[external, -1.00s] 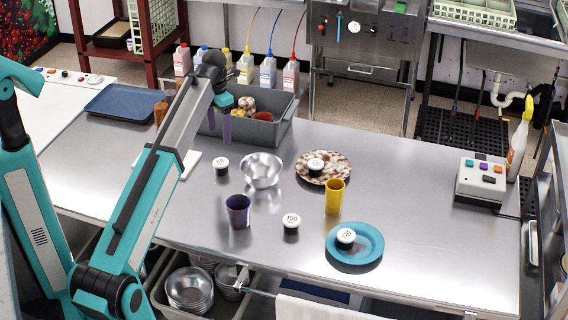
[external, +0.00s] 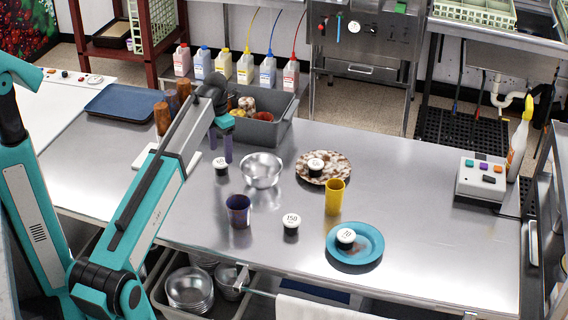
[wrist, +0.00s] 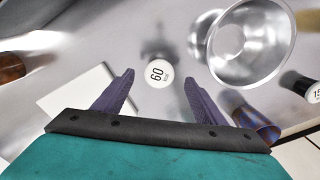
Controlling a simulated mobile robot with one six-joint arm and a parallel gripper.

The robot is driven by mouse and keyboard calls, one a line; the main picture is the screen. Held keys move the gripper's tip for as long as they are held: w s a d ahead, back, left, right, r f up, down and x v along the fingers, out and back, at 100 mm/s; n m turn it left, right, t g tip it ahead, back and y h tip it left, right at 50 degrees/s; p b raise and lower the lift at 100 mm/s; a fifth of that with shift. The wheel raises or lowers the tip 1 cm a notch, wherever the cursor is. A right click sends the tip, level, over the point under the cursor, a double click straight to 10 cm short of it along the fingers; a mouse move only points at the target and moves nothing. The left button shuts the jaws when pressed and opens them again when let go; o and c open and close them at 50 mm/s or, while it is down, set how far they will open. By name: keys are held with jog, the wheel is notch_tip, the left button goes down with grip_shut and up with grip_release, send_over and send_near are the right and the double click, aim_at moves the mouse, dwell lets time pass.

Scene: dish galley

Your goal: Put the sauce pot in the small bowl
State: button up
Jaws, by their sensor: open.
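A sauce pot (external: 221,166), dark with a white lid, stands on the steel counter left of the small metal bowl (external: 261,171). In the wrist view its lid (wrist: 158,74) reads 60 and lies between my fingertips, further off. My gripper (external: 221,158) is open and empty, pointing down above this pot; its purple fingers (wrist: 158,80) are spread. The bowl is empty and also shows in the wrist view (wrist: 250,42), right of the fingers. Other white-lidded pots stand on the counter (external: 291,222), the blue plate (external: 346,237) and the brown patterned plate (external: 316,164).
A dark purple cup (external: 238,210) stands in front of the bowl and a yellow cup (external: 334,197) to its right. A grey bin (external: 275,128) with cups is behind. A white board (wrist: 85,100) lies left. The right middle of the counter is clear.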

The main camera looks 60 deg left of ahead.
aim_at(221, 161)
jog(key=shift+f, duration=0.35)
jog(key=shift+f, duration=0.1)
jog(key=shift+s+f+p, duration=0.1)
jog(key=shift+f+p, duration=0.8)
jog(key=shift+f, duration=1.6)
jog(key=c, duration=1.3)
jog(key=shift+o, duration=0.2)
jog(key=shift+r, duration=0.2)
